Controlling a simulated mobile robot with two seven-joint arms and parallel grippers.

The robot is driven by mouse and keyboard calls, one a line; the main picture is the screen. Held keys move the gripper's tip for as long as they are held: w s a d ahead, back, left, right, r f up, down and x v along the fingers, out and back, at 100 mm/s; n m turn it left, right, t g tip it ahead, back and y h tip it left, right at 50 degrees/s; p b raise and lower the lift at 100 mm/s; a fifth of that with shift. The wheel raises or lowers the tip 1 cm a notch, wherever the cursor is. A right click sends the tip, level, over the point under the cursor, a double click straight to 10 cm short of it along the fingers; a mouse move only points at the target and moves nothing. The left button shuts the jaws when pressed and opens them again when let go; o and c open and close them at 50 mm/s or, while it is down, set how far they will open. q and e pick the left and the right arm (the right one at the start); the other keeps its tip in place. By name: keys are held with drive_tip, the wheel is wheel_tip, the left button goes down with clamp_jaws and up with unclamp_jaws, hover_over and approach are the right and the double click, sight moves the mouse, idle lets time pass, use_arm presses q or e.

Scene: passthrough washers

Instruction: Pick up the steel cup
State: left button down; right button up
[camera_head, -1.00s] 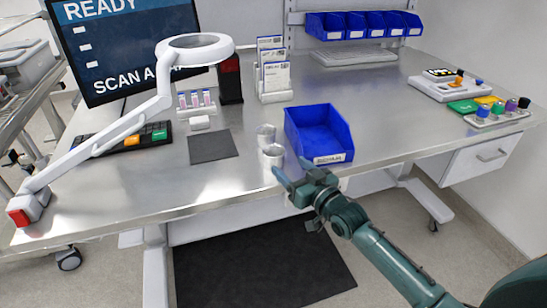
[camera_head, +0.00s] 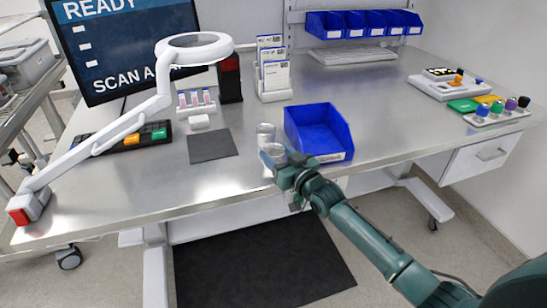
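Two small silvery cups stand on the metal bench, left of the blue bin. The rear cup (camera_head: 265,132) is upright and apart from my gripper. The front cup (camera_head: 277,148) is partly hidden behind my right gripper (camera_head: 275,160). Both look like steel from here. My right gripper has its fingers at the front cup, overlapping it in the picture. Whether the fingers touch or clamp the cup cannot be told. My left gripper is not in view.
The blue bin (camera_head: 318,130) stands close to the right of the cups. A dark mat (camera_head: 212,147) lies to their left. A ring lamp on a white arm (camera_head: 150,108) reaches over the left side. The bench's front edge is just before the front cup.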

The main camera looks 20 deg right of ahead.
drive_tip(key=c, duration=0.5)
wheel_tip(320, 180, up, 10)
drive_tip(key=shift+r, duration=0.1)
idle(1.0)
drive_tip(key=s+a+f, duration=0.2)
drive_tip(key=s+f, duration=0.1)
drive_tip(key=s, duration=0.3)
drive_tip(key=s+a+f, duration=0.2)
drive_tip(key=s+f, duration=0.1)
drive_tip(key=s, duration=0.3)
drive_tip(key=s+d+m+h, duration=0.3)
drive_tip(key=s+d+h, duration=0.15)
drive_tip(key=s, duration=0.75)
drive_tip(key=w+a+n+y, duration=0.2)
drive_tip(key=w+a+y, duration=0.2)
drive_tip(key=w, duration=0.9)
drive_tip(key=shift+n+y, duration=0.25)
drive_tip(key=shift+n, duration=0.25)
drive_tip(key=w+d+r, duration=0.1)
drive_tip(key=w+r, duration=0.1)
drive_tip(key=w, duration=0.1)
drive_tip(key=w+d+r, duration=0.1)
drive_tip(key=w+r, duration=0.1)
drive_tip(key=w, duration=0.2)
drive_tip(key=w+d+r, duration=0.1)
drive_tip(key=w, duration=0.3)
drive_tip(key=shift+d+r, duration=0.3)
drive_tip(key=shift+r, duration=0.1)
